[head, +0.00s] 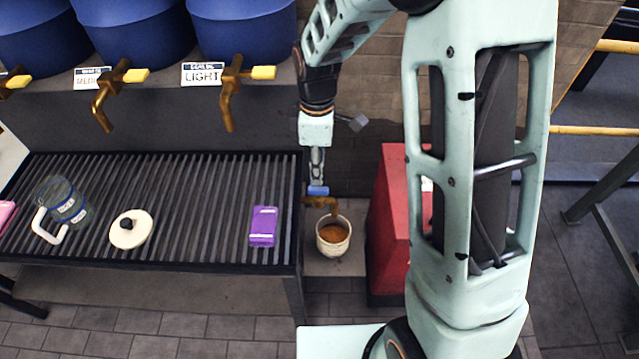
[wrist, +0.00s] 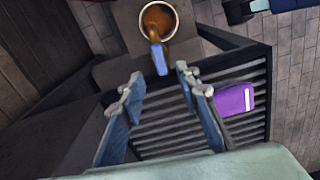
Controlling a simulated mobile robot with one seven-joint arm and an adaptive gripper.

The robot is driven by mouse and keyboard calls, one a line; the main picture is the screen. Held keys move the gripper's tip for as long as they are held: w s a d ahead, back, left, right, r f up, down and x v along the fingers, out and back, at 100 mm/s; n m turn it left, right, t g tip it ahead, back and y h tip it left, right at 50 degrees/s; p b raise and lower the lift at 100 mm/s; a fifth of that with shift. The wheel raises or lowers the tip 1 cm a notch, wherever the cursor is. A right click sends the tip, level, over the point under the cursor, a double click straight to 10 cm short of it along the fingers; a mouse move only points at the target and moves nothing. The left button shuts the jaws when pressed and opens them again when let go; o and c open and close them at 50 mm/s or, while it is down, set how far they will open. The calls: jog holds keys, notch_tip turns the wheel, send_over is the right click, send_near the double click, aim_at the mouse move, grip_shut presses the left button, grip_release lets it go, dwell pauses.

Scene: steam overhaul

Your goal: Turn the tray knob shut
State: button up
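The tray knob is a blue lever (head: 318,190) on a brass tap (head: 322,202) at the right end of the slatted drain tray (head: 190,262). In the wrist view the blue lever (wrist: 158,58) points from the tap toward my gripper (wrist: 159,76). My gripper is open, with one finger on each side of the lever's line; the lever's near end lies at or just beyond the fingertips. I cannot tell whether they touch. In the head view my gripper (head: 317,178) is right above the lever. A pale bucket (head: 333,248) with brown liquid stands under the spout.
On the tray are a purple block (head: 263,227), a white lid (head: 130,229) and a glass jug (head: 62,205). A red box (head: 388,225) stands right of the bucket. Blue barrels (head: 243,30) with brass taps (head: 230,90) are above the tray.

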aim_at(318, 189)
notch_tip(318, 189, down, 7)
jog(key=shift+f, duration=0.1)
dwell(0.3)
grip_shut()
